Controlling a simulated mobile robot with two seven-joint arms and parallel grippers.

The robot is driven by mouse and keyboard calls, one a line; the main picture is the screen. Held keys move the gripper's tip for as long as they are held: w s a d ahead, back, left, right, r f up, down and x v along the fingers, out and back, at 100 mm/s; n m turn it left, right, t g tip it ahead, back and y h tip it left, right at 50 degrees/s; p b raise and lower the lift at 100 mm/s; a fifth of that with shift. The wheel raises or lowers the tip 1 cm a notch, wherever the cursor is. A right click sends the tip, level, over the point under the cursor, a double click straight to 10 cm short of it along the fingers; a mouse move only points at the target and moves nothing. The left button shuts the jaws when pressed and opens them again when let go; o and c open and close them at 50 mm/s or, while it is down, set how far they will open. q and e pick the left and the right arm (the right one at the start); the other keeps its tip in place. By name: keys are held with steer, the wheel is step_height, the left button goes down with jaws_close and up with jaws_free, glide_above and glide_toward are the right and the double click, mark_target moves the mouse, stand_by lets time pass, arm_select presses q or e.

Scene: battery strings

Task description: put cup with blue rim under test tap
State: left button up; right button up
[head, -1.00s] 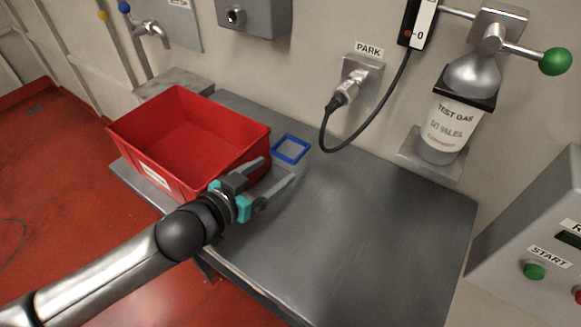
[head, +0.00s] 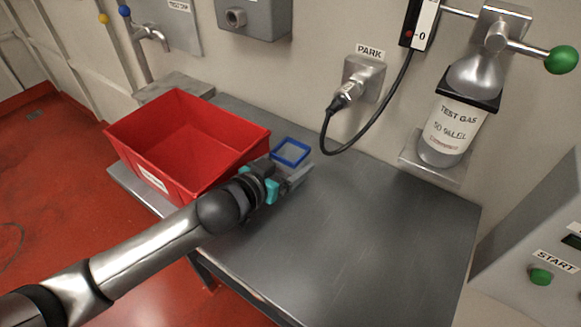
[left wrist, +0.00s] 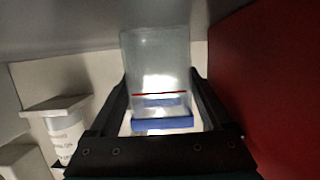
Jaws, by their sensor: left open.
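The clear cup with the blue rim (head: 291,152) stands on the grey bench, just right of the red bin. My left gripper (head: 292,178) is open at the near side of the cup, low over the bench. In the left wrist view the cup (left wrist: 158,75), with a red line around it, appears between the two dark fingers (left wrist: 160,100). Gaps show beside it, and I cannot tell how deep it sits between them. The test tap (head: 150,33) is on the wall at the upper left, above a small grey ledge (head: 172,86). My right gripper is not in view.
The red bin (head: 150,172) stands close left of my gripper, between it and the tap. A black cable (head: 372,128) hangs from the PARK socket (head: 360,78) behind the cup. A test gas bottle (head: 450,130) is at the right. The bench's right part is clear.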

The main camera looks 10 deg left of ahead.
arm_select(q)
steer(key=shift+r, duration=0.1)
steer(key=c, duration=1.1)
